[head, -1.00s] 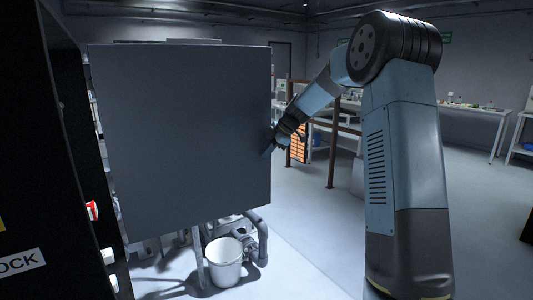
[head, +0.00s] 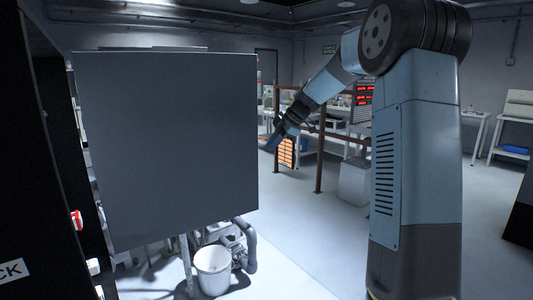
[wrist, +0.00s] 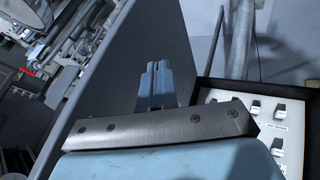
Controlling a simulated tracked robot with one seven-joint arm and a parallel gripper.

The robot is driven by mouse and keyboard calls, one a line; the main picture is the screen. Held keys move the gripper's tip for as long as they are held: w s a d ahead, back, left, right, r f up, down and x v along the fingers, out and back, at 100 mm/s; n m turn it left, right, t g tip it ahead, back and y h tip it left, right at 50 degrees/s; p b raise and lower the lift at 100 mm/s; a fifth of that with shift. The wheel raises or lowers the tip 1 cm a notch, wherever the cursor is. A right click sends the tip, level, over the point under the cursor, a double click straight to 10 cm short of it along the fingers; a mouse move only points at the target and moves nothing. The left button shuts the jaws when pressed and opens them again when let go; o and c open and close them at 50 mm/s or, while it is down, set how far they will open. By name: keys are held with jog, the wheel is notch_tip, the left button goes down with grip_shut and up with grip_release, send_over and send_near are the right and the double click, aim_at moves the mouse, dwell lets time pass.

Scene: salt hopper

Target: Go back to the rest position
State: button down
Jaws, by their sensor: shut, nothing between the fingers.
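My gripper (head: 271,144) is at the end of my arm, just right of the edge of a large dark grey panel (head: 170,140) in the head view. In the wrist view my gripper (wrist: 155,68) points away from the camera, its two blue fingers together with nothing between them. The same panel (wrist: 120,60) runs close along the left of the fingers. I cannot tell whether they touch it.
A white bucket (head: 212,271) stands on the floor below the panel. A dark cabinet (head: 35,160) is close on the left. A white control box (wrist: 262,115) with several switches is right of my gripper. Open floor lies to the right, before benches (head: 515,150).

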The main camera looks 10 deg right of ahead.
jog(key=s+a+r+m+h, duration=0.2)
jog(key=s+m, duration=0.3)
jog(key=s, duration=0.6)
jog(key=s+a+r+m+h, duration=0.2)
jog(key=s+m, duration=0.3)
jog(key=s, duration=0.7)
jog(key=s+d+f+m+h, duration=0.1)
jog(key=s+m, duration=0.4)
jog(key=s, duration=0.5)
jog(key=s+d+f+m+t+h, duration=0.1)
jog(key=s+f+m, duration=0.2)
jog(key=s, duration=0.6)
jog(key=shift+s+d+f+m+t, duration=0.3)
jog(key=shift+s+d+f+m, duration=0.05)
jog(key=shift+m, duration=0.85)
